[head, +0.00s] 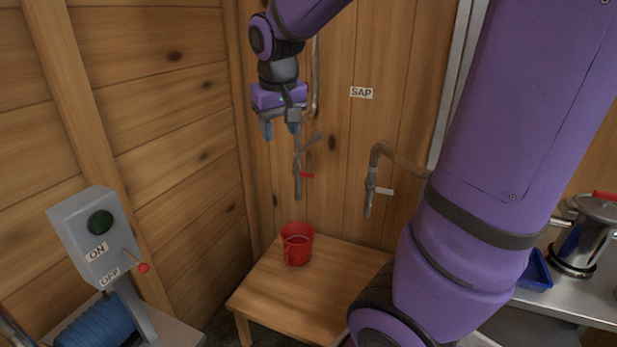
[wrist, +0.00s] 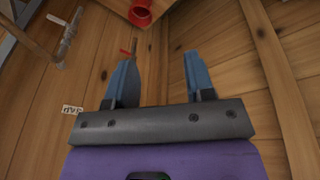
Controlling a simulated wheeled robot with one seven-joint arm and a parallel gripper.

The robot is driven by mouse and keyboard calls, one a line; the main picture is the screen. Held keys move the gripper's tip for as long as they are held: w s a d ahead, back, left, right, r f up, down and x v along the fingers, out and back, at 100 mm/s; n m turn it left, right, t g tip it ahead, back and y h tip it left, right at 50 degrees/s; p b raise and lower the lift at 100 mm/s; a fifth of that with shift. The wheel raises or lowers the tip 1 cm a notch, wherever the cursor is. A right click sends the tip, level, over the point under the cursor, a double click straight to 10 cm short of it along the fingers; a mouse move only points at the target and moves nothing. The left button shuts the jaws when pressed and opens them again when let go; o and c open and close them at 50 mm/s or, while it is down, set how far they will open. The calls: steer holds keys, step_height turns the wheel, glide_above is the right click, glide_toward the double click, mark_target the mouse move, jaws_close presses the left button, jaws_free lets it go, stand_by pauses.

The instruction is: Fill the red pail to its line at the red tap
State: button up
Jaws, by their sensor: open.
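The red pail (head: 297,247) stands upright on a low wooden table (head: 335,285); its level and line cannot be made out. The red tap (head: 298,183), a grey spout with a red tag, hangs on the wall; in the head view its mouth is straight above the pail. No stream shows. A grey lever slants up to the right at its top. My gripper (head: 280,130) is open and empty, close to the tap's upper part. In the wrist view, my gripper (wrist: 160,62) has its blue fingers apart, with the red tap (wrist: 133,48) partly behind one finger and the pail (wrist: 143,12) at the top edge.
A second tap with a white tag (head: 384,191) is to the right, below a SAP sign (head: 361,92). A grey ON/OFF switch box (head: 95,240) with a red-tipped lever stands at left. A metal pot (head: 585,237) and blue tray (head: 535,272) are at right.

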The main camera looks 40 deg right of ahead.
steer(key=w+d+f+m+g+h, duration=0.2)
steer(key=w+d+f, duration=0.6)
steer(key=w, duration=0.3)
steer(key=n+h, duration=0.5)
steer(key=h, duration=0.9)
glide_toward(307, 175)
steer(key=d, duration=1)
steer(key=shift+d+f, duration=0.25)
steer(key=shift+c, duration=0.2)
jaws_close()
